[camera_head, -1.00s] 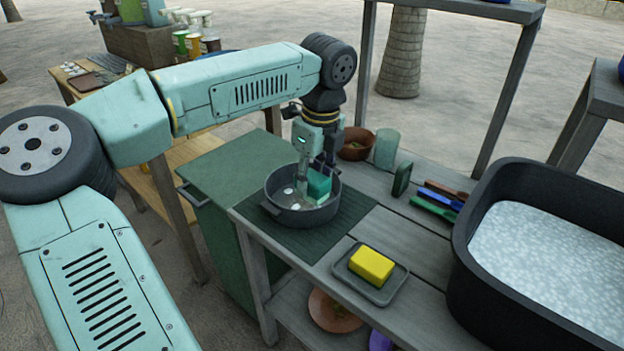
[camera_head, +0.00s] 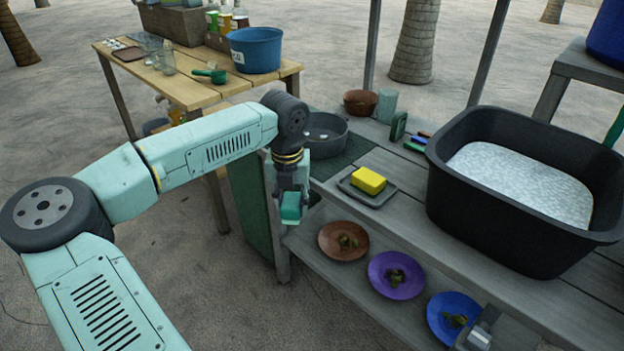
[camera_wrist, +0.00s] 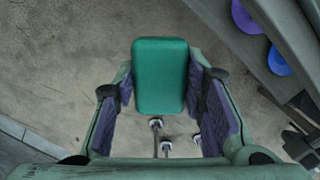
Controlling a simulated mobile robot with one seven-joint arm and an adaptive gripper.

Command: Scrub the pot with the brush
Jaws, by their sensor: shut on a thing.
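The dark grey pot (camera_head: 328,151) sits on a dark green mat (camera_head: 352,152) on the grey table, partly hidden behind my arm. A few pale spots show inside it. My gripper (camera_head: 291,203) points down in front of the table's near left end, away from the pot and over open ground. It is shut on a green block-shaped brush (camera_head: 291,214). In the wrist view the brush (camera_wrist: 160,76) sits between the two purple-padded fingers; its bristles cannot be made out.
A yellow sponge (camera_head: 368,180) lies on a grey tray (camera_head: 378,200). A black basin (camera_head: 462,200) of bubbly water stands at right. The lower shelf holds brown (camera_head: 331,251), purple (camera_head: 382,284) and blue (camera_head: 437,325) plates with scraps. A wooden table (camera_head: 190,92) stands behind left.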

